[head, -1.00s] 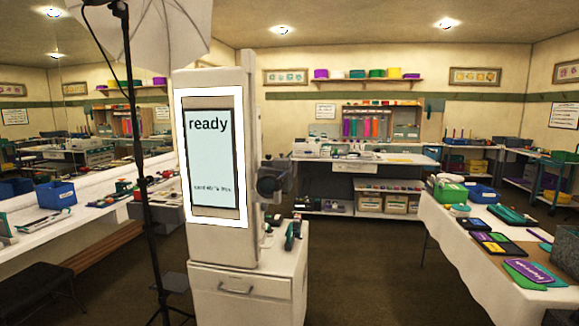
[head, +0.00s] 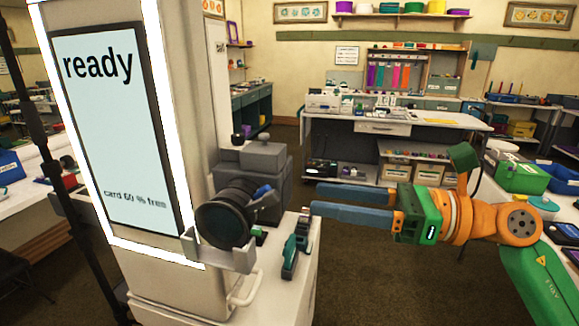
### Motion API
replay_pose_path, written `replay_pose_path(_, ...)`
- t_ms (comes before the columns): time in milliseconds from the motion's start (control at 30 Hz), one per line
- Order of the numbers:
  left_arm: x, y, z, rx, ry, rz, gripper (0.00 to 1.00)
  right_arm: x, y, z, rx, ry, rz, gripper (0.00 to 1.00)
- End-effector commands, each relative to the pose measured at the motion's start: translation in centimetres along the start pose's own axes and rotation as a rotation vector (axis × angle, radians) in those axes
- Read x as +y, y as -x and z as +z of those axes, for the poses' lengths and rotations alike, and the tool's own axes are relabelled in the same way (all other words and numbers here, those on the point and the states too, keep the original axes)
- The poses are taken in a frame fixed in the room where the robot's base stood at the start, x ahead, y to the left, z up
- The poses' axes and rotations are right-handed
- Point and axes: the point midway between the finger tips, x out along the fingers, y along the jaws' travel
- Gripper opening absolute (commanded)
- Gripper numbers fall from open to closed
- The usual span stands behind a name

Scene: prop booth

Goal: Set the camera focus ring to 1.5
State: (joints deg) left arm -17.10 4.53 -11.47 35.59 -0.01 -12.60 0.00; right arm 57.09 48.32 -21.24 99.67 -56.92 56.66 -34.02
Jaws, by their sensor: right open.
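The dark grey camera (head: 262,170) is mounted on the side of the white booth column, its round black lens (head: 225,220) facing the near side. The focus ring is on the lens barrel, but its marks are too small to read. My right gripper (head: 315,199) comes in from the right, with blue fingers pointing left. It is open and empty, its fingertips a little to the right of the camera and apart from it. My left gripper does not show.
The booth screen (head: 117,125) reads "ready" and "card 60 % free". A green and black tool (head: 296,250) lies on the white cabinet (head: 300,285) below the camera. A table with a green box (head: 515,173) stands at right. The floor between is clear.

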Motion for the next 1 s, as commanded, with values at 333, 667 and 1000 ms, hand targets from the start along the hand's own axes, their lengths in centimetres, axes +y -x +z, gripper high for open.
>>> replay_pose_path(333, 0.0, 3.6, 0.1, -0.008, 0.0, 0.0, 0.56, 0.4, -4.9, 0.7, 0.015, 0.028, 0.006, 0.5)
replay_pose_path(667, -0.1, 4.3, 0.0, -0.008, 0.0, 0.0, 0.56, 0.3, -7.1, -0.1, 0.014, 0.028, 0.001, 0.5)
replay_pose_path(1000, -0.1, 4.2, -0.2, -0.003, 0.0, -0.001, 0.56, 0.3, -7.1, -0.1, 0.014, 0.027, 0.001, 0.0)
